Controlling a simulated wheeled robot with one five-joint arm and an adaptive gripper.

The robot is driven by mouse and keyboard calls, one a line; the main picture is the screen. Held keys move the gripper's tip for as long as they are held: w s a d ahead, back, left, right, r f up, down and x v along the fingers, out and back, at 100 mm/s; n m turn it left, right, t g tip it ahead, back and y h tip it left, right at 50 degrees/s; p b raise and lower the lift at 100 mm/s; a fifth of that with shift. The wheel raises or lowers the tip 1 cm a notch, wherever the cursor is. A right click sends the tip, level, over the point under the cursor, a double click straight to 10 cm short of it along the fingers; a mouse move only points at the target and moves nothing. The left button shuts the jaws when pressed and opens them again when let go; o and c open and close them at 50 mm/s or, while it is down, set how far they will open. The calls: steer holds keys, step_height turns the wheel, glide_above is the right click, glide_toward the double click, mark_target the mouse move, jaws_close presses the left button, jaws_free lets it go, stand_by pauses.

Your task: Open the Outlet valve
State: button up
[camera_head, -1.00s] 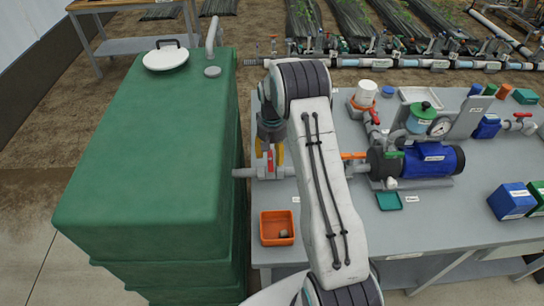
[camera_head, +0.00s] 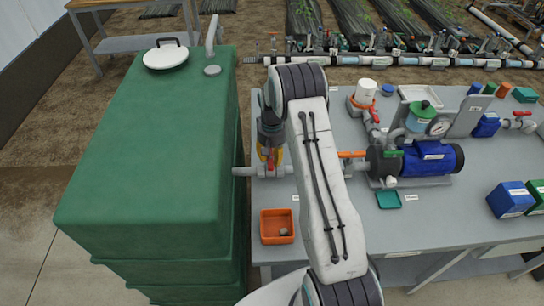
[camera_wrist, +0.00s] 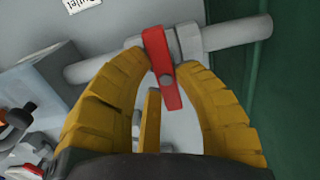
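The Outlet valve has a red lever handle (camera_wrist: 162,68) on a grey pipe fitting, beside a label partly reading "Outlet" (camera_wrist: 84,3) in the wrist view. The handle lies across the pipe, roughly at right angles. In the head view the valve (camera_head: 270,170) sits between the green tank and the pump, partly hidden by my gripper. My gripper (camera_wrist: 164,62) has yellow fingers spread apart, with the red handle between their tips. I cannot tell whether a finger touches it. In the head view my gripper (camera_head: 270,157) points down over the valve.
The green tank (camera_head: 150,150) stands close on the left. An orange bin (camera_head: 277,227) sits in front of the valve. The blue pump (camera_head: 432,158) with an orange lever (camera_head: 352,154) is to the right on the grey bench (camera_head: 440,220). My arm hides part of the bench.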

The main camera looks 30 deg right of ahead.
jaws_close()
steer(key=shift+f+n+b, duration=0.1)
steer(key=shift+n+b, duration=0.3)
steer(key=shift+f+n+b, duration=0.1)
steer(key=shift+n+b, duration=0.8)
steer(key=shift+n, duration=0.1)
steer(key=n+b, duration=0.3)
steer(key=n, duration=0.2)
steer(key=shift+w, duration=0.2)
steer(key=n+b, duration=0.1)
steer(key=n, duration=0.4)
steer(key=shift+w+n+b, duration=0.1)
steer(key=shift+n+b, duration=0.2)
steer(key=shift+n, duration=0.1)
steer(key=shift+a+n+b, duration=0.15)
steer(key=shift+n+b, duration=0.25)
steer(key=shift+n, duration=1.9)
